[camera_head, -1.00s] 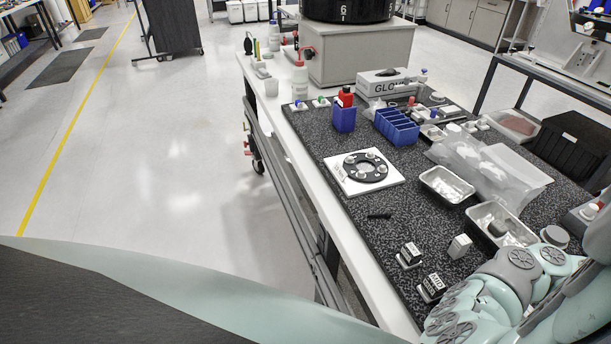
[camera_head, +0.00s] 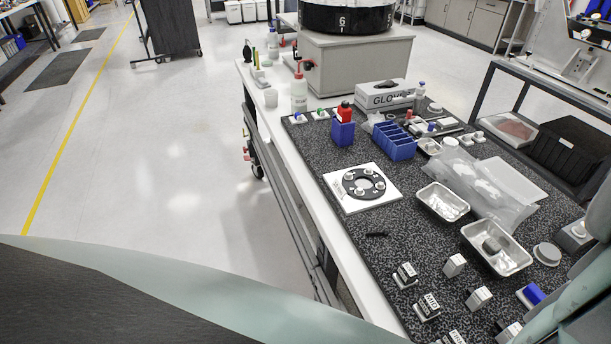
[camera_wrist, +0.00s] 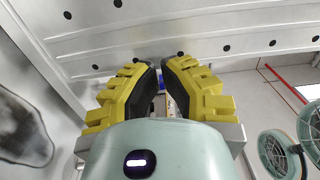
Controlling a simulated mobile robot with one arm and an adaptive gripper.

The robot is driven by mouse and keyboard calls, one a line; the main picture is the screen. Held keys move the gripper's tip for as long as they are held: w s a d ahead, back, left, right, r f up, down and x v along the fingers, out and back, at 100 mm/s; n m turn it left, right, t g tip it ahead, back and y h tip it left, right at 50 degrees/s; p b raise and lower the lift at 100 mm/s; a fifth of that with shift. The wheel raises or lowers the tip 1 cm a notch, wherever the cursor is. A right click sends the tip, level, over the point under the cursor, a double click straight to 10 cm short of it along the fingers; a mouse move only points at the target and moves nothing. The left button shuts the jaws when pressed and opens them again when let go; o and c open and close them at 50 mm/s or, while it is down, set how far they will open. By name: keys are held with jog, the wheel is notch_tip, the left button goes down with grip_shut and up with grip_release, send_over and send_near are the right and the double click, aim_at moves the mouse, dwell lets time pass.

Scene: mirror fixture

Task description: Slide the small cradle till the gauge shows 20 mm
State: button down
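I cannot make out the small cradle or the gauge in either view. A light grey metal fixture (camera_head: 585,38) stands on a dark-framed stand at the top right of the head view, cut off by the edge; the cradle may be hidden or too small there. In the wrist view, my gripper (camera_wrist: 159,72) has two yellow fingers with black pads, with a narrow gap between them and nothing visible held. A pale metal panel (camera_wrist: 215,30) with dark holes spans the view beyond the fingertips. My gripper is outside the head view.
A speckled dark worktop (camera_head: 330,165) holds a white plate with a black ring (camera_head: 362,184), metal trays (camera_head: 443,202), a blue bin (camera_head: 394,142) and several small labelled blocks (camera_head: 427,306). A black crate (camera_head: 568,147) sits under the stand.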

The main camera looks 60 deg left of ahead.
jog(key=shift+s+d, duration=0.15)
jog(key=shift+d, duration=0.35)
jog(key=shift+d, duration=0.1)
jog(key=shift+s+d+b, duration=0.15)
jog(key=shift+d+b, duration=0.2)
jog(key=shift+d, duration=0.1)
jog(key=shift+a, duration=0.1)
